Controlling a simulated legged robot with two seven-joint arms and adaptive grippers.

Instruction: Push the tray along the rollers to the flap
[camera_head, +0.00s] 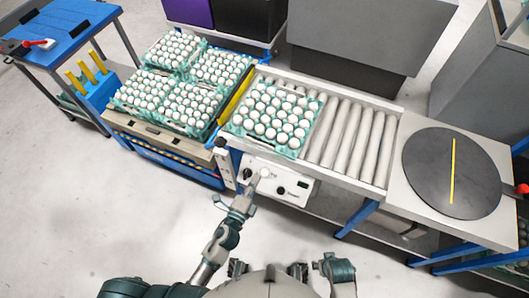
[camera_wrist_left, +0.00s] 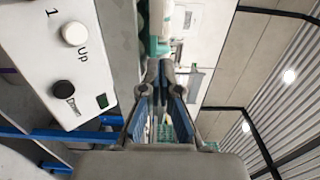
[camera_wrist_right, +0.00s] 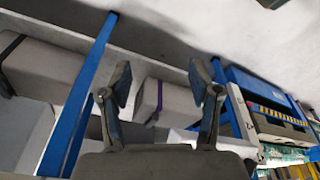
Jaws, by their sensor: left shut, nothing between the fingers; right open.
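A teal tray (camera_head: 268,147) full of white eggs sits at the left end of the roller conveyor (camera_head: 346,140). Bare rollers lie to its right. My left gripper (camera_head: 251,186) is shut and empty, in front of the white control panel and below the tray, apart from it. In the left wrist view its fingers (camera_wrist_left: 160,95) point past the panel, with a teal tray edge (camera_wrist_left: 159,48) beyond. My right gripper (camera_wrist_right: 160,84) is open and empty in the right wrist view, facing blue legs and grey boxes. I cannot tell which part is the flap.
A black disc (camera_head: 428,178) with a yellow strip lies on the table right of the rollers. Stacked egg trays (camera_head: 166,122) stand left on a lift. The control panel (camera_head: 288,188) has knobs below the tray. A blue table (camera_head: 72,26) is at upper left.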

